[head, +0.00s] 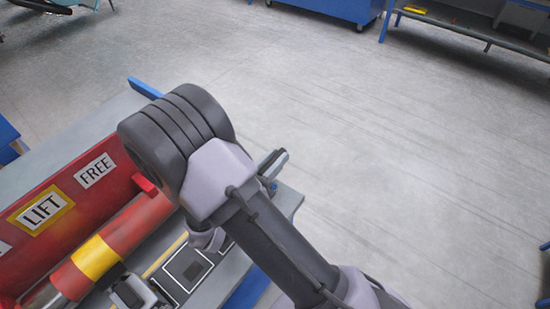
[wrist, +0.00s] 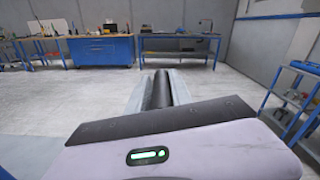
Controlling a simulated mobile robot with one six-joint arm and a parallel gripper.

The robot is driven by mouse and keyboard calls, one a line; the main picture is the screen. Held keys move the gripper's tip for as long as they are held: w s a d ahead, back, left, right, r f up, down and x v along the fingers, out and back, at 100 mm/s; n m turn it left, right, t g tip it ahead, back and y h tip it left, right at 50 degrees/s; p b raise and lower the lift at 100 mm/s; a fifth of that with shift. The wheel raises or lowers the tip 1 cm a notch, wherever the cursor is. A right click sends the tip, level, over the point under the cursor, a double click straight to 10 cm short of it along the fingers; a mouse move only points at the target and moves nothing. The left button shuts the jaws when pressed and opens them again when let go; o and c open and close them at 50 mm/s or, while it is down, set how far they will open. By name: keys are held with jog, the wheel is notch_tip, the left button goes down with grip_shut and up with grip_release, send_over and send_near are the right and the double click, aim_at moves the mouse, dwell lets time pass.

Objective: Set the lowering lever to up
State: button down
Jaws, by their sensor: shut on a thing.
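In the wrist view my gripper (wrist: 160,76) points away from the camera, its two grey jaws shut on a dark round bar (wrist: 157,92). The bar looks like the grip of the lowering lever, but the rest of the lever is hidden. In the head view my arm covers most of the gripper and the grip; only a grey piece shows at the arm's right side. The red machine there carries a white label FREE (head: 96,170) and a yellow-framed label LIFT (head: 41,210). The lever's exact setting cannot be told.
A red cylinder with a yellow band (head: 97,257) lies along the grey bench (head: 110,110), partly under my arm. Open concrete floor (head: 420,150) stretches to the right. Blue workbenches (wrist: 101,51) stand far off along the wall, and a blue cart (wrist: 293,98) is at the right.

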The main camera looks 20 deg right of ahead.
jog(key=shift+w+a+r+n+p, duration=0.15)
jog(key=shift+n+p, duration=0.15)
jog(key=shift+p, duration=0.15)
dwell(0.4)
jog(key=w+a+n+p, duration=0.3)
jog(key=w+n+p, duration=0.2)
jog(key=p, duration=0.1)
jog(key=shift+a+r, duration=0.3)
jog(key=shift+a, duration=0.05)
jog(key=shift+w, duration=0.1)
dwell(0.3)
jog(key=c, duration=1.3)
grip_release()
jog(key=shift+o, duration=0.2)
